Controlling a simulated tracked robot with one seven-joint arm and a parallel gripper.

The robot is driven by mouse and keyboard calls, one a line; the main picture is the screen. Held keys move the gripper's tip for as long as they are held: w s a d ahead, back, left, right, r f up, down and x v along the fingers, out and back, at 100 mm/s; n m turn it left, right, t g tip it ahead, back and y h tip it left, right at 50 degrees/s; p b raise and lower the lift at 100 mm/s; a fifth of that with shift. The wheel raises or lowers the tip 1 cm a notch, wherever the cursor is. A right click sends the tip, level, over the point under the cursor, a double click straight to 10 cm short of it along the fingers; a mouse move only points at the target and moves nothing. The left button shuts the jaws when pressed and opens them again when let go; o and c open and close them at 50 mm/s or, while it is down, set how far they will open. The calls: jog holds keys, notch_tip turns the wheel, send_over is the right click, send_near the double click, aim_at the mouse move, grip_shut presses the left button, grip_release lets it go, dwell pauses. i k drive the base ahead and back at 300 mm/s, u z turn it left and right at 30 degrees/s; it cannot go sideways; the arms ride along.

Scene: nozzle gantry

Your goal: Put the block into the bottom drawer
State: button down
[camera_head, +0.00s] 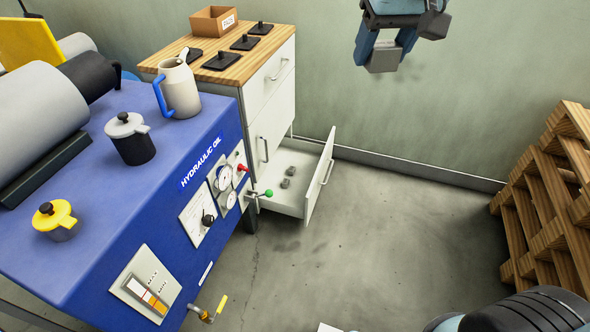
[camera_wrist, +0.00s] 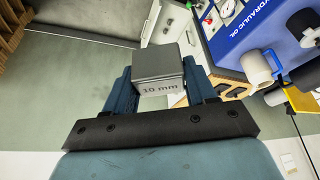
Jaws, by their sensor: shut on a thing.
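A grey block (camera_head: 383,57) is between the fingers of my gripper (camera_head: 385,50), high up in front of the back wall in the head view. The wrist view shows the same block (camera_wrist: 158,70) with "10 mm" marked on it, held between the blue fingers. The bottom drawer (camera_head: 320,185) of the white cabinet is pulled open, with small grey pieces (camera_head: 287,178) inside. My gripper is to the right of the drawer and well above it. The drawer's far inner corner is partly hidden by the cabinet.
The cabinet's wooden top (camera_head: 215,70) holds black tool stands and a cardboard box (camera_head: 213,21). Wooden pallets (camera_head: 550,200) lean at right. The floor between is clear.

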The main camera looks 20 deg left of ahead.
aim_at(297, 159)
jog(key=i, duration=3.5)
jog(key=u, duration=2.4)
